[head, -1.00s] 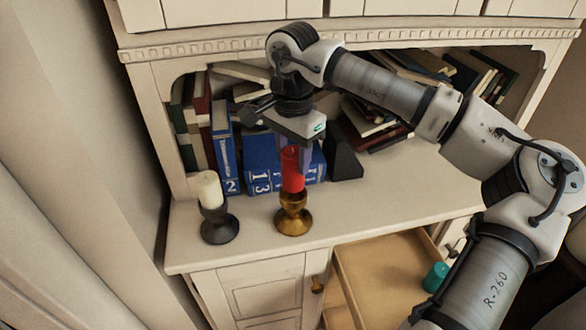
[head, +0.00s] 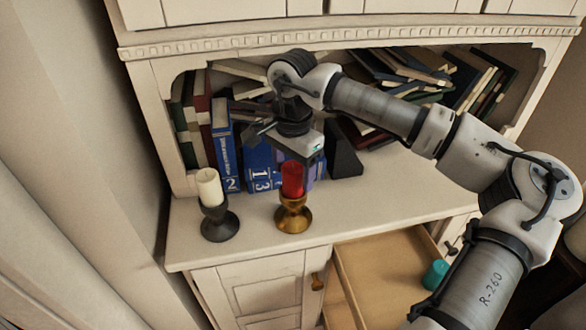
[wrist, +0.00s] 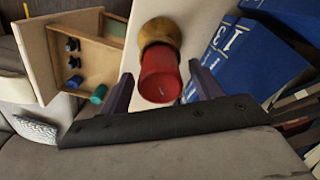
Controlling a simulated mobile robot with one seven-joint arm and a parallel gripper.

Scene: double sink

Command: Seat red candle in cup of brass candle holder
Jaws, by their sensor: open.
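The red candle (head: 292,180) stands upright with its lower end in the cup of the brass candle holder (head: 294,217) on the cabinet top. In the wrist view the candle (wrist: 160,78) points toward the camera, with the brass holder (wrist: 160,33) beyond it. My gripper (head: 297,163) is open at the candle's upper part. Its two purple fingers show on either side of the candle in the wrist view, with visible gaps. How deep the candle sits is hidden by the cup's rim.
A dark holder (head: 220,224) with a cream candle (head: 209,188) stands to the left. Blue books (head: 258,166) and a black bookend (head: 344,158) are close behind. An open drawer (head: 385,262) below holds a teal cylinder (head: 436,274). The cabinet top's right side is clear.

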